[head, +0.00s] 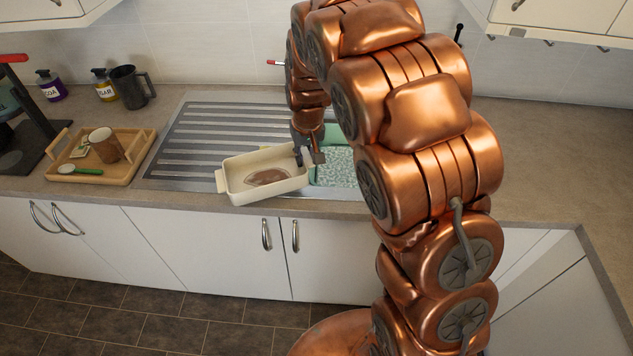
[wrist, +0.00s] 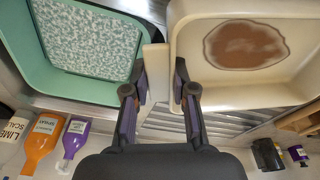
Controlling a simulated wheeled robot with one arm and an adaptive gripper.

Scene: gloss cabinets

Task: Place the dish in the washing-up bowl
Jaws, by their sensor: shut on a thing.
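The dish (head: 233,186) is a cream rectangular oven dish with a brown stain inside. It is over the right front of the drainer, just left of the washing-up bowl. My gripper (head: 309,156) is shut on the handle at the dish's right end. In the wrist view my fingers (wrist: 159,92) close on this handle, with the dish (wrist: 285,88) to the right. The washing-up bowl (wrist: 40,94) is green with foamy water in it. In the head view the bowl (head: 328,131) is partly hidden by my arm. I cannot tell how far the dish is above the drainer.
A ribbed metal drainer (head: 205,128) lies behind and left of the dish. A wooden tray (head: 121,178) with a brown mug stands farther left, with a dark mug (head: 129,88) and bottles behind. An orange bottle (wrist: 42,142) and others stand near the bowl. The right-hand worktop is clear.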

